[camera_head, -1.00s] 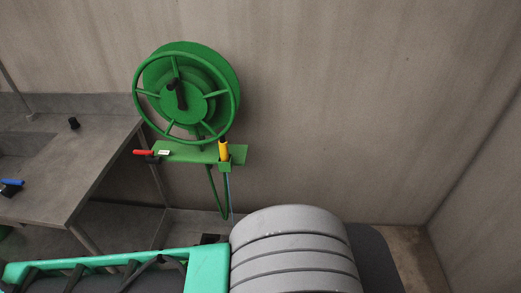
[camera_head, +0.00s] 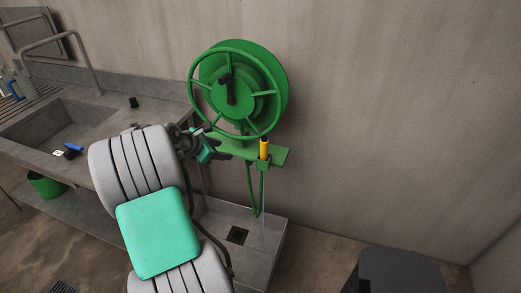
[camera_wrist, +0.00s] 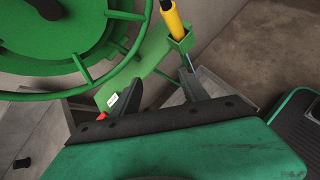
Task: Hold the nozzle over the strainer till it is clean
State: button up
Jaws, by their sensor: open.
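A yellow nozzle (camera_head: 264,149) stands upright in a holder on the green bracket below the hose reel. It also shows at the top of the wrist view (camera_wrist: 173,22). A thin pale line runs down below the holder; I cannot tell whether it is water. My gripper (camera_head: 207,147) is left of the nozzle, beside the bracket. In the wrist view its two fingers (camera_wrist: 157,90) are apart with nothing between them, and the nozzle is beyond them. A red lever (camera_wrist: 102,116) with a white tag is near the left finger. I cannot make out a strainer.
The green hose reel (camera_head: 238,88) hangs above the bracket (camera_head: 280,155). A grey sink counter (camera_head: 100,105) is at left, with a blue-handled item (camera_head: 73,148) in it. A low basin with a dark drain (camera_head: 237,235) lies below. A green bucket (camera_head: 46,185) stands under the counter.

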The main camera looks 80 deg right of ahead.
aim_at(261, 149)
jog(key=s+d+f+b, duration=0.1)
jog(key=s+d+b, duration=0.1)
jog(key=s, duration=0.1)
jog(key=s+d+f+n+g+b, duration=0.1)
jog(key=s+d+f+b, duration=0.1)
jog(key=s+d, duration=0.1)
jog(key=s+d+f+g+b, duration=0.1)
jog(key=s+d+f, duration=0.1)
jog(key=s+d, duration=0.1)
jog(key=shift+s+n+b, duration=0.3)
jog(key=shift+s+b, duration=0.1)
jog(key=shift+s, duration=0.4)
jog(key=p+x, duration=0.1)
jog(key=x, duration=0.1)
jog(key=shift+s+d+p, duration=0.3)
jog(key=shift+d+p, duration=0.1)
jog(key=shift+d, duration=0.05)
jog(key=shift+s+d+f, duration=0.2)
jog(key=shift+d+f, duration=0.05)
jog(key=shift+d, duration=0.05)
jog(key=shift+r+p, duration=0.1)
jog(key=shift+p, duration=0.5)
jog(key=shift+c, duration=0.3)
grip_shut()
